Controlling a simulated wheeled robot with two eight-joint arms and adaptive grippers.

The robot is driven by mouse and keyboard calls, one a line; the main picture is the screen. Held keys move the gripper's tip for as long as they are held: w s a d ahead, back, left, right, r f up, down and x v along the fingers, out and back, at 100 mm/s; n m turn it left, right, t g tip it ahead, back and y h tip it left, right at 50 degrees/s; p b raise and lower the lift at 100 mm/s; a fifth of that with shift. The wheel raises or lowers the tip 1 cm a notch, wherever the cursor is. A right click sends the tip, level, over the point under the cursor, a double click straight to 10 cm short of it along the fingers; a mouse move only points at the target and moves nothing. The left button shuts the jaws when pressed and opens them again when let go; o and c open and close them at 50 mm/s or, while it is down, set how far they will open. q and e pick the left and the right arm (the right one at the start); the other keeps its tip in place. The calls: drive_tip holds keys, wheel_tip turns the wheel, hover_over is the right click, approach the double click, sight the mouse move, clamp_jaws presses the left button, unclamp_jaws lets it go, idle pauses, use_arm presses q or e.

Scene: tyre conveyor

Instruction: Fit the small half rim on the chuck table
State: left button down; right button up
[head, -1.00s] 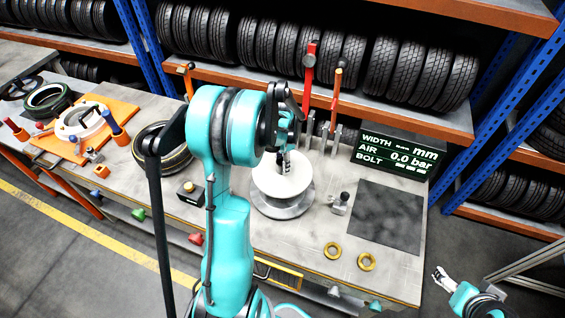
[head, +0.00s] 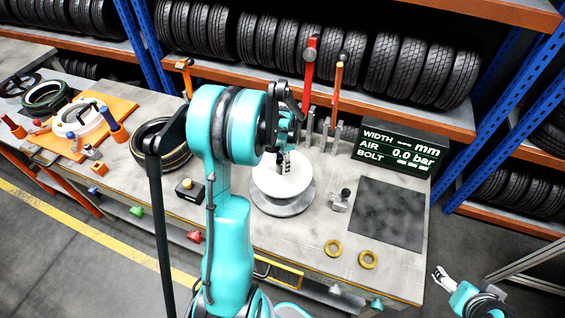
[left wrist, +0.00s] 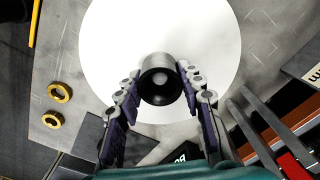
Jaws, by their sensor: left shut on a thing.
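A white disc (head: 268,182), which appears to be the small half rim, is over the round grey chuck table (head: 290,209). It fills the middle of the left wrist view (left wrist: 112,50). Whether it fully touches the table is hidden. My left gripper (head: 284,163) points down at the disc's middle. In the left wrist view its fingers (left wrist: 160,92) are shut on a dark grey cylindrical hub (left wrist: 160,72) at the disc's centre. My right gripper (head: 440,275) is beyond the bench's right end, apart from everything; its opening is too small to judge.
A white ring (head: 78,120) lies on an orange mat (head: 100,140) at the left, near a tyre (head: 160,143). Two brass rings (head: 333,248) and a dark mat (head: 388,213) lie at the right. A display (head: 398,150) and upright red (head: 310,65) and orange-handled tools stand behind.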

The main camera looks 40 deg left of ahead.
use_arm(q)
drive_tip(key=shift+f, duration=0.2)
drive_tip(key=c, duration=0.9)
unclamp_jaws()
wheel_tip(320, 180, up, 12)
